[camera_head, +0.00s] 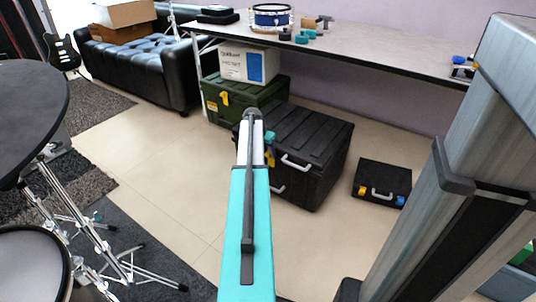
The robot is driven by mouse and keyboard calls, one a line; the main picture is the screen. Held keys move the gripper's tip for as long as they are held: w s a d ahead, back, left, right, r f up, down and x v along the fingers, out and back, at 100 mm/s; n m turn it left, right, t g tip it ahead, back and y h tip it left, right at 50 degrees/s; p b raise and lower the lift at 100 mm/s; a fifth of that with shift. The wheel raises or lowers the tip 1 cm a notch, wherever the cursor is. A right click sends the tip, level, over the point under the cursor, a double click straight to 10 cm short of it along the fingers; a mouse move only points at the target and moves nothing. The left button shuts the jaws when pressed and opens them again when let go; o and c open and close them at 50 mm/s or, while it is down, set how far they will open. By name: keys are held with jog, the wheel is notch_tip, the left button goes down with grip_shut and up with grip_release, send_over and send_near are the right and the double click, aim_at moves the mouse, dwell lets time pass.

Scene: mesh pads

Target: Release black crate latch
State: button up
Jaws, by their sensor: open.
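The black crate (318,140) is a large ribbed box on the floor at mid-picture, with its lid down and pale handles on its front. A yellow latch (270,158) shows on its front left side, partly covered by my arm. My teal arm reaches forward from the bottom of the picture to the crate's left side. A small teal part at its far end, seemingly my gripper (270,137), shows just above the yellow latch. The gripper is open, but its fingers are mostly hidden. I cannot tell whether it touches the latch.
A green crate (240,97) with a white box (235,65) on it stands behind, under a long table (385,52). A small black case (382,181) lies to the right. Drum gear (30,110) fills the left. Open floor (165,165) lies left of my arm.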

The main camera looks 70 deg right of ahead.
jog(key=shift+d+f, duration=0.1)
jog(key=shift+f, duration=0.15)
jog(key=shift+c, duration=0.4)
grip_shut()
jog(key=shift+s, duration=0.1)
